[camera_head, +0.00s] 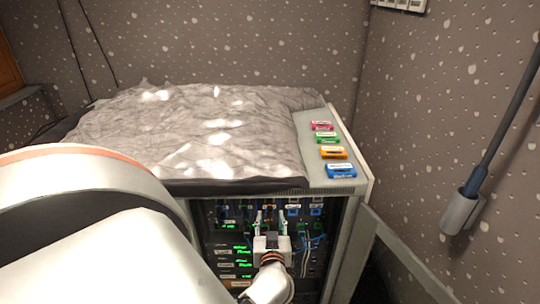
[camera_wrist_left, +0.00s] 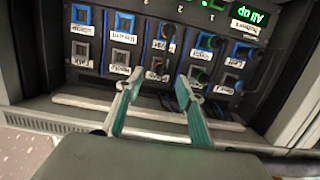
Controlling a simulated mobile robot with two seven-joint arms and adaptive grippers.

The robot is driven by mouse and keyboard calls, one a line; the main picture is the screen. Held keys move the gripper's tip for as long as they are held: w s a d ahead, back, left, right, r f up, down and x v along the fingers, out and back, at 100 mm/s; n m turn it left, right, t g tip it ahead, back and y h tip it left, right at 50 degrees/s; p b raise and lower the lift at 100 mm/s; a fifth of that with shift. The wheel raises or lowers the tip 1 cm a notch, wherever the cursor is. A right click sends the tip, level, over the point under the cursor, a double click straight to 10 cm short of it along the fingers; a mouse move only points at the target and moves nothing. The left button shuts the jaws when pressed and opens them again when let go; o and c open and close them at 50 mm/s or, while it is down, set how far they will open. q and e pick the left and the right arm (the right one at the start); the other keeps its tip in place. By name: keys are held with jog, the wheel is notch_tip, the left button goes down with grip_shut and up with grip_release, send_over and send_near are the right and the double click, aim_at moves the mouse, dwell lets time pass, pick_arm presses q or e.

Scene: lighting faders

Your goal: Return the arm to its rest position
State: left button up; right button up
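My left gripper (camera_head: 271,217) is in front of the rack panel (camera_head: 230,215) under the covered top. Its two fingers are apart with nothing between them, as the left wrist view (camera_wrist_left: 160,84) also shows. I cannot tell whether the fingertips touch the panel. A green-lit display (camera_wrist_left: 245,13) is at its upper right. My right gripper is not in view.
A grey crumpled cover (camera_head: 200,130) lies over the top of the cabinet. Pink (camera_head: 322,125), green (camera_head: 328,137), orange (camera_head: 334,152) and blue (camera_head: 341,170) labelled blocks stand in a row on the right ledge (camera_head: 312,150). A speckled wall (camera_head: 430,130) closes off the right.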

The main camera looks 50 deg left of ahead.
pick_arm(q)
jog(key=v, duration=0.6)
jog(key=shift+s+d, duration=0.25)
jog(key=shift+r, duration=0.1)
jog(key=w+d+r+m+t+h, duration=0.3)
jog(key=d+r+m+t, duration=0.1)
jog(key=d+t, duration=0.2)
jog(key=d+f+m+t+h, duration=0.1)
jog(key=d+f+m+h, duration=0.4)
jog(key=d+m+h, duration=0.45)
jog(key=s+d+f+g, duration=0.2)
jog(key=s+f, duration=0.3)
jog(key=f, duration=0.3)
jog(key=s+d+f+g+h, duration=0.1)
jog(key=s+d+f+g, duration=0.1)
jog(key=s+f+g, duration=0.3)
notch_tip(320, 180, down, 5)
jog(key=shift+s+d+r, duration=0.2)
jog(key=shift+s+d, duration=0.05)
jog(key=shift+s, duration=0.1)
